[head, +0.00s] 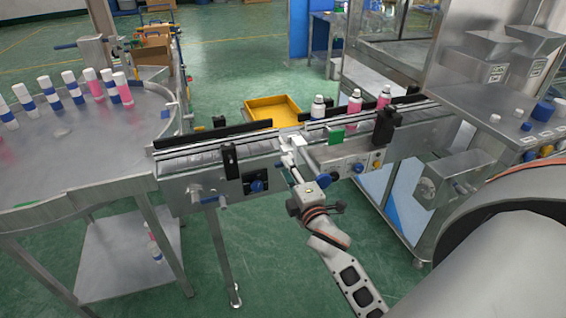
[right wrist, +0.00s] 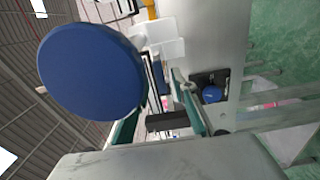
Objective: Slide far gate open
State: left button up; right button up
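My right gripper (head: 290,158) reaches up from the lower right to the front side of the conveyor, at the gap between its two sections. In the right wrist view its two green-edged fingers (right wrist: 160,100) stand apart with nothing clearly between them. A white piece (head: 293,138) sits at the conveyor gap just beyond the fingers; it may be the gate, but I cannot tell its position. A white bracket (right wrist: 160,40) shows past the fingers in the right wrist view. A large blue disc (right wrist: 90,70) fills that view's left part, close to the camera. My left gripper is out of view.
A round steel table (head: 80,140) with several bottles is at the left. A yellow tray (head: 272,109) lies behind the conveyor. Black posts (head: 230,160) and a green plate (head: 336,135) are near the gripper.

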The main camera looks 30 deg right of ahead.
jog(key=shift+x, duration=1.65)
jog(key=shift+a, duration=0.1)
grip_shut()
